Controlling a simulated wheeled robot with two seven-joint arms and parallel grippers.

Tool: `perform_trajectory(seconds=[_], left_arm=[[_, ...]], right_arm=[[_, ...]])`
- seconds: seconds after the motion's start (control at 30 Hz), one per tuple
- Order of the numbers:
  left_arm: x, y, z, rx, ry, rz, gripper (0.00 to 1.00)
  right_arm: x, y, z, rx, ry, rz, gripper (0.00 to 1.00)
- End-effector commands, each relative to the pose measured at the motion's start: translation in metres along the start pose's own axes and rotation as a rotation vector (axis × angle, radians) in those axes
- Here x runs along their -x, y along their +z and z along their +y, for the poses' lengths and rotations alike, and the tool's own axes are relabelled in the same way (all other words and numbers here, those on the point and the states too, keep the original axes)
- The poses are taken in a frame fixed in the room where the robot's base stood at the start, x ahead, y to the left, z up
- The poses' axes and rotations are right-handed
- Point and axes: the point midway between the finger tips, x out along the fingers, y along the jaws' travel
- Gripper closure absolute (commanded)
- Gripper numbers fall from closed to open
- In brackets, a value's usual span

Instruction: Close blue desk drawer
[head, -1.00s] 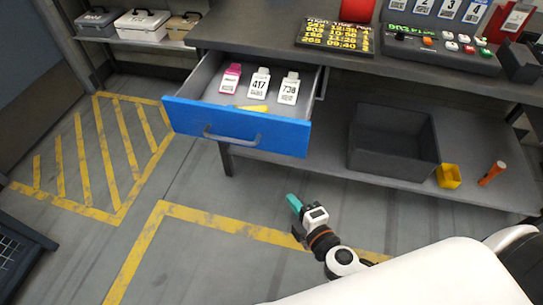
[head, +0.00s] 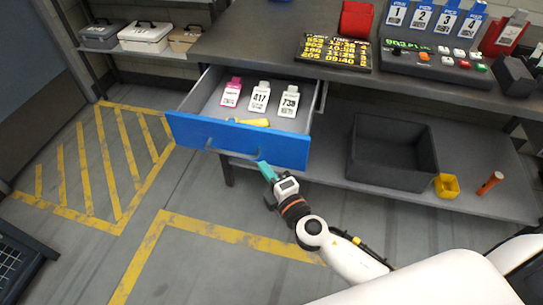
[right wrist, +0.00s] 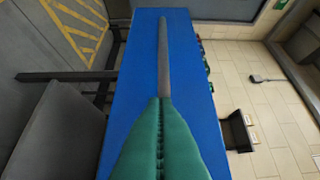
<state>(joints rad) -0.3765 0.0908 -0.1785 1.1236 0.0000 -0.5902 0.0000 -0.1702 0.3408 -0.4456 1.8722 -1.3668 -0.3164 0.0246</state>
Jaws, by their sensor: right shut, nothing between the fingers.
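The blue desk drawer (head: 285,150) stands pulled out from under the desk in the head view, with a grey bar handle (head: 232,152) on its front. Inside it lie a pink tag (head: 232,92), two white tags (head: 260,98) and a yellow tool (head: 250,122). My right gripper (head: 265,170), with teal fingers, is shut and empty, just in front of the lower part of the drawer front near the handle's right end. In the right wrist view the shut fingers (right wrist: 161,130) point at the blue front (right wrist: 140,60) and grey handle (right wrist: 164,50); contact is unclear. My left gripper is not in view.
The desk top (head: 270,45) holds a display board (head: 334,52), a button panel (head: 435,62) and a red object (head: 356,18). On the lower shelf are a dark bin (head: 392,160), a yellow cup (head: 447,186) and an orange cylinder (head: 490,183). The floor before the drawer is clear.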

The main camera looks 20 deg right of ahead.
Motion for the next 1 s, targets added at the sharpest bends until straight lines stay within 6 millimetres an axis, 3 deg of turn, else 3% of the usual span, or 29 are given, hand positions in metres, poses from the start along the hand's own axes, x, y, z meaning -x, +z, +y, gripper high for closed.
perform_trajectory(seconds=[0.23, 0.83, 1.0], left_arm=[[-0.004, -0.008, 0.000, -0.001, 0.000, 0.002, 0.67], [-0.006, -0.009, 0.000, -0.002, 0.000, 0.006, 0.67], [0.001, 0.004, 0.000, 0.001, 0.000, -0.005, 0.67]], right_arm=[[-0.020, -0.023, 0.001, 0.004, 0.001, 0.001, 1.00], [-0.027, -0.031, 0.001, 0.004, 0.000, 0.002, 1.00], [-0.043, -0.047, 0.001, 0.003, -0.001, 0.004, 1.00]])
